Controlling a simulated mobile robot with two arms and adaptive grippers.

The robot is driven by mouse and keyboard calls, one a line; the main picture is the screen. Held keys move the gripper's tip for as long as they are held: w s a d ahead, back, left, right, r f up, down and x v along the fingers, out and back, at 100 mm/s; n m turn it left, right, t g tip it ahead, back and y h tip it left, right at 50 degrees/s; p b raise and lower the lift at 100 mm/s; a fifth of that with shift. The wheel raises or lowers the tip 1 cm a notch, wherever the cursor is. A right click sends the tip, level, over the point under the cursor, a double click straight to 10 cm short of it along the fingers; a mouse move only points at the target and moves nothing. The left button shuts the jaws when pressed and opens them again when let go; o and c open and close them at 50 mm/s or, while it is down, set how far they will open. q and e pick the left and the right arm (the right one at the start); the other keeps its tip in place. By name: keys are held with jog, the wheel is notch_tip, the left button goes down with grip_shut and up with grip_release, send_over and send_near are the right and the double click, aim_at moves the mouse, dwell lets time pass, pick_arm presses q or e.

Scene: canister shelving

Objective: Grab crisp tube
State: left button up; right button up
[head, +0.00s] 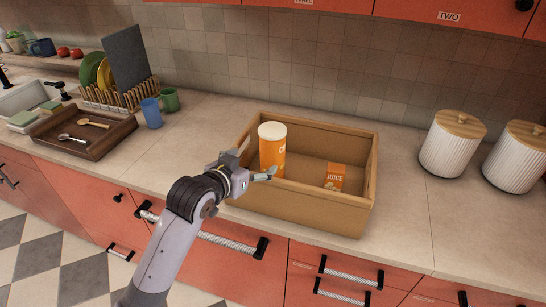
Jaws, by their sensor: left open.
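The crisp tube (272,150) is an orange cylinder with a white lid. It stands upright inside a wooden crate (300,208), near its left end, with its lower part hidden by my gripper and the crate wall. My left gripper (258,166) is open at the crate's left front edge, with its fingers by the tube's left and front sides in the picture. I cannot tell whether the fingers touch the tube. My right gripper is not in view.
An orange juice carton (336,177) lies or stands in the crate's right part. Two white ribbed canisters (451,144) with wooden lids stand at right. Blue (151,113) and green (169,100) mugs, a dish rack (120,95) and a brown tray (82,132) are at left.

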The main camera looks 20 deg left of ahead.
aim_at(267, 154)
pick_arm(q)
jog(key=p+x, duration=0.1)
jog(key=x, duration=0.6)
jog(key=shift+w+d+f, duration=0.1)
jog(key=shift+w+f, duration=0.05)
jog(key=shift+w, duration=0.1)
jog(key=shift+w+p, duration=0.4)
jog(key=shift+p, duration=0.1)
jog(key=p+x, duration=0.1)
jog(key=x, duration=0.3)
jog(key=shift+p, duration=0.3)
jog(key=shift+w+f, duration=0.25)
jog(key=shift+c, duration=0.4)
jog(key=c, duration=1.3)
